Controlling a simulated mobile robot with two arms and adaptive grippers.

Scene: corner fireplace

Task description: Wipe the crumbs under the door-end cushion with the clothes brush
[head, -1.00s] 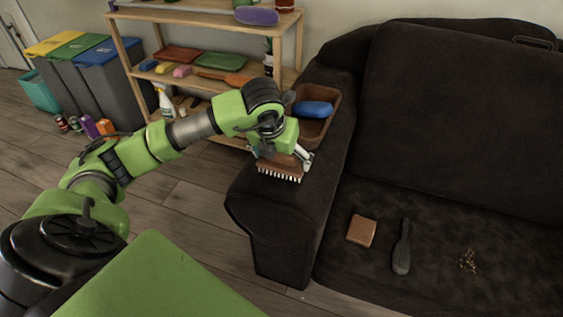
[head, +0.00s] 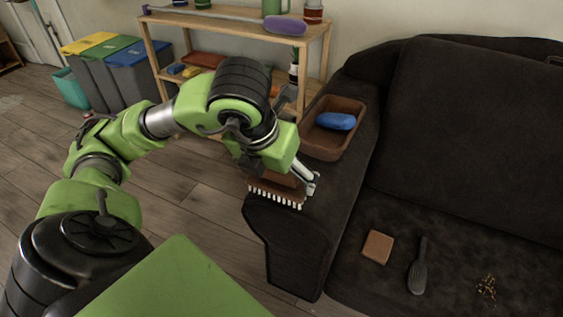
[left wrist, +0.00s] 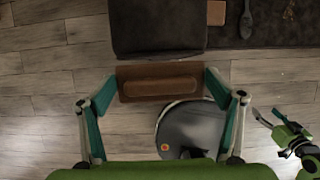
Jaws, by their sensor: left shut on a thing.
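My left gripper (head: 284,184) is shut on the clothes brush (head: 275,192), a brown wooden block with white bristles pointing down. It holds the brush at the front end of the sofa's left armrest; I cannot tell whether they touch. In the left wrist view, the brush back (left wrist: 160,86) sits between the fingertips. Tan crumbs (head: 486,287) lie in a small patch on the dark seat (head: 455,260), apart from the brush. No loose seat cushion covers them. My right gripper (left wrist: 270,117) shows small at the right of the left wrist view, its fingers apart and empty.
A brown tray (head: 319,148) with a blue oval item (head: 335,121) is on the armrest (head: 335,190). A brown square block (head: 377,247) and a dark long-handled brush-like item (head: 417,270) lie between armrest and crumbs. A wooden shelf (head: 230,27) and bins (head: 125,70) stand behind.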

